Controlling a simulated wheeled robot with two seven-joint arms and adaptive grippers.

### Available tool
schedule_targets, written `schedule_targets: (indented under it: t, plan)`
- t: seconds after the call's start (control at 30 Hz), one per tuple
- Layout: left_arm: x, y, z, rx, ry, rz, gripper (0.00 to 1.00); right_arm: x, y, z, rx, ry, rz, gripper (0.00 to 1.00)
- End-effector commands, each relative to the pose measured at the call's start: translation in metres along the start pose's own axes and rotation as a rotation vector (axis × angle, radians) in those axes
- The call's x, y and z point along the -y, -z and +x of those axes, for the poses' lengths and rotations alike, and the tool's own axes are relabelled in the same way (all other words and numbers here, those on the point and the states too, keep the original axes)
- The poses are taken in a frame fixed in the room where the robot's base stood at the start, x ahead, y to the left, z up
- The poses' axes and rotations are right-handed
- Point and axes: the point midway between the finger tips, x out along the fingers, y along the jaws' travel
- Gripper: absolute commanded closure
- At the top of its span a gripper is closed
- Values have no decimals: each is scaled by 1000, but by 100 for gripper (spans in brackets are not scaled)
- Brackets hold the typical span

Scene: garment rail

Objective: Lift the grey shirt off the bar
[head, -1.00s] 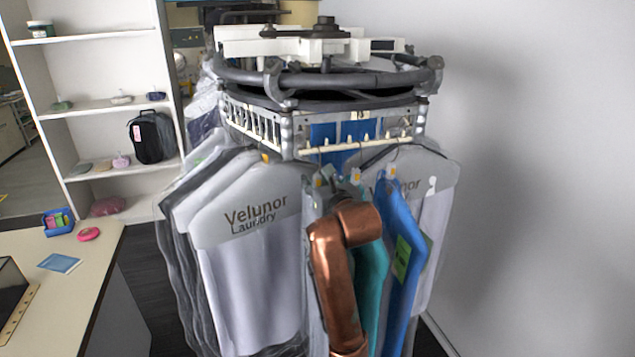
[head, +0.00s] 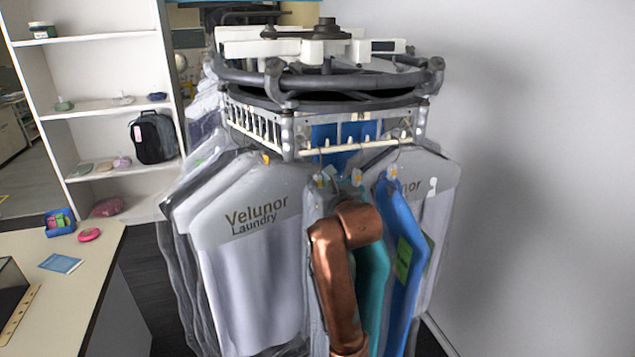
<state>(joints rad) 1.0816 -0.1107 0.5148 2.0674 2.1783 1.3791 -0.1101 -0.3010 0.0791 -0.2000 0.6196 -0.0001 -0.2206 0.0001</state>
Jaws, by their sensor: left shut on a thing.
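The grey shirt (head: 316,203) hangs at the front of the rail, between a bagged white garment on its left and a teal shirt (head: 375,268) on its right. My copper-coloured left arm covers much of it. My left gripper (head: 343,186) is at the top of the grey shirt, near the hanger, just below the bar (head: 350,147). It is shut on the grey shirt; its fingertips are mostly hidden behind my wrist. I cannot tell whether the hanger hook still rests on the bar. My right gripper is not in view.
A blue shirt (head: 402,250) hangs close on the right. A bagged garment marked Velunor Laundry (head: 250,270) hangs on the left. The round rail frame (head: 350,82) is overhead. A table (head: 85,262) and white shelves (head: 105,65) stand left; a wall is right.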

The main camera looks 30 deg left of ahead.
Motion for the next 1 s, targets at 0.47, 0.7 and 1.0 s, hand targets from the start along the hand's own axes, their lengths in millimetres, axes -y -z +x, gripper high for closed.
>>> schedule_targets:
  t: [0.47,0.7,1.0]
  plan:
    - [0,-2,0,1,0,-1,100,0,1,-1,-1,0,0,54]
    - [0,-11,-2,2,0,-1,100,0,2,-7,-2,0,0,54]
    - [0,-23,-4,2,0,-1,100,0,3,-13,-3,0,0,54]
